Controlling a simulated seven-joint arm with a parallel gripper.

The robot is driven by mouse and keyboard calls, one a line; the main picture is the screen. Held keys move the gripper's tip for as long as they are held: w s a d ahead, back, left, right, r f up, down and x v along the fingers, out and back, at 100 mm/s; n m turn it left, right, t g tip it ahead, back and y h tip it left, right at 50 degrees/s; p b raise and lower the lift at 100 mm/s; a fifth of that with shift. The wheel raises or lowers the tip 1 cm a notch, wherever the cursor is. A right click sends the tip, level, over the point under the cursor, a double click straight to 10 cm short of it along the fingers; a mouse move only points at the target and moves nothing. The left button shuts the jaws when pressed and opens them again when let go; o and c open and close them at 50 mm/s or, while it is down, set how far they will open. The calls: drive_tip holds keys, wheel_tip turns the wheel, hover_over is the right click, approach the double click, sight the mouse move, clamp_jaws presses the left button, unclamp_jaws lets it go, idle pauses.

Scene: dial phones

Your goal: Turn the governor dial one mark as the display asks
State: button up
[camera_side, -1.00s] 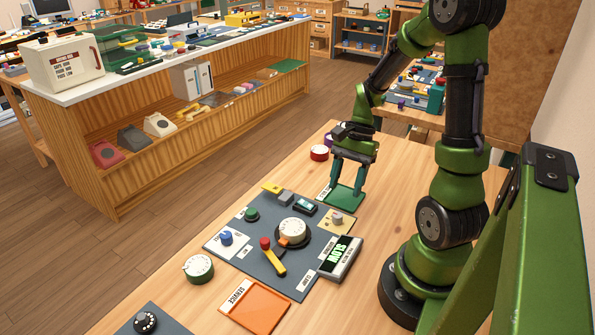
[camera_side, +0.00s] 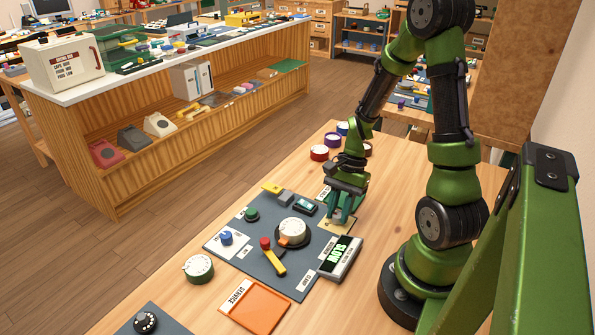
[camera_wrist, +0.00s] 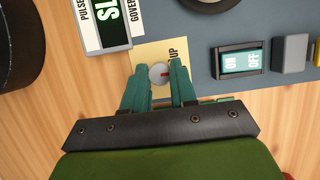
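The governor dial (camera_wrist: 159,74) is a small grey knob with a red mark. It sits on a beige plate (camera_wrist: 148,53) lettered "UP" at the edge of the dark panel. In the wrist view my gripper (camera_wrist: 160,72) has its green fingers down on either side of the knob, very near it. I cannot tell whether they press on it. In the side view my gripper (camera_side: 341,218) stands over the plate and hides most of the knob. The display (camera_side: 340,257) reads "SLOW" in green; it also shows, partly cut off, in the wrist view (camera_wrist: 106,20).
An orange tray (camera_side: 256,307) lies at the front. Several coloured round pieces stand behind my gripper.

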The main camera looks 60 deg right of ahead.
clamp_jaws()
drive_tip(key=shift+n, duration=0.3)
drive_tip(key=n+g, duration=0.1)
drive_tip(key=n, duration=0.2)
drive_tip(key=shift+w+n+g, duration=0.15)
drive_tip(key=shift+n+g, duration=0.15)
drive_tip(key=shift+n+g+h, duration=0.6)
drive_tip(key=shift+n+g, duration=0.1)
drive_tip(key=shift+n, duration=1.6)
drive_tip(key=shift+w+a, duration=0.1)
drive_tip(key=o, duration=0.6)
unclamp_jaws()
